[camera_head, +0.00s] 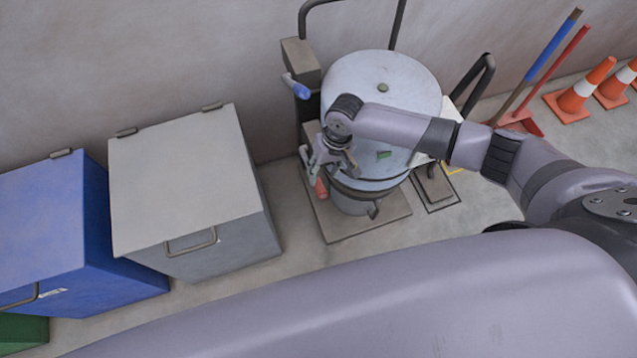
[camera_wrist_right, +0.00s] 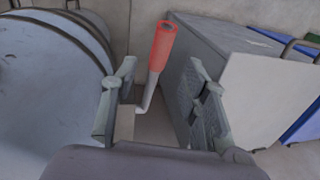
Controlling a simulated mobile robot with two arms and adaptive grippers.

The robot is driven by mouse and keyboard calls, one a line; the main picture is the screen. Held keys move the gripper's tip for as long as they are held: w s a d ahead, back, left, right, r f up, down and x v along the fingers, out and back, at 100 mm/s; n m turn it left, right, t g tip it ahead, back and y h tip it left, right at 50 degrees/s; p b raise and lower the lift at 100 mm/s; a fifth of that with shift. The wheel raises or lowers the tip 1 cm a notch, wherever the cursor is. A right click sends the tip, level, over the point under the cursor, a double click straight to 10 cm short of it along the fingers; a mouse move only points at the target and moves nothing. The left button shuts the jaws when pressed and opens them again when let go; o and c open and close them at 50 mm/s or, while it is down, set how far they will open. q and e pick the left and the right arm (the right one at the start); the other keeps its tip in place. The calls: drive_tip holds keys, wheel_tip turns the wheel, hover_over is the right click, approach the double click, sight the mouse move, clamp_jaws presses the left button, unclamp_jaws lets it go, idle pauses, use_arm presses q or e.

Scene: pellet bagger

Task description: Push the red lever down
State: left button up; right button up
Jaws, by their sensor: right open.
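The red lever has a red grip (camera_head: 321,188) on a bent pale rod, at the left side of the pellet bagger (camera_head: 382,80). In the wrist view the red grip (camera_wrist_right: 162,45) points up and tilts slightly right. My right gripper (camera_head: 320,170) reaches in over the machine and hides part of the lever. In the wrist view the right gripper (camera_wrist_right: 160,92) is open. The lever's rod shows in the gap between its two fingers, with the grip beyond the fingertips. I see no clear contact. My left gripper is not in view.
A blue-handled lever (camera_head: 297,86) sits higher on the machine's grey post. A grey lidded bin (camera_head: 180,180) and a blue bin (camera_head: 45,220) stand to the left. Tools with blue and red handles (camera_head: 553,50) and orange cones (camera_head: 585,88) stand at right by the wall.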

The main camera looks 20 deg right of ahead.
sight(319, 184)
drive_tip(key=f, duration=0.2)
drive_tip(key=a+f, duration=0.1)
drive_tip(key=f, duration=0.4)
drive_tip(key=shift+a+f, duration=0.2)
drive_tip(key=shift+f, duration=0.1)
drive_tip(key=shift+c, duration=0.2)
clamp_jaws()
idle(0.3)
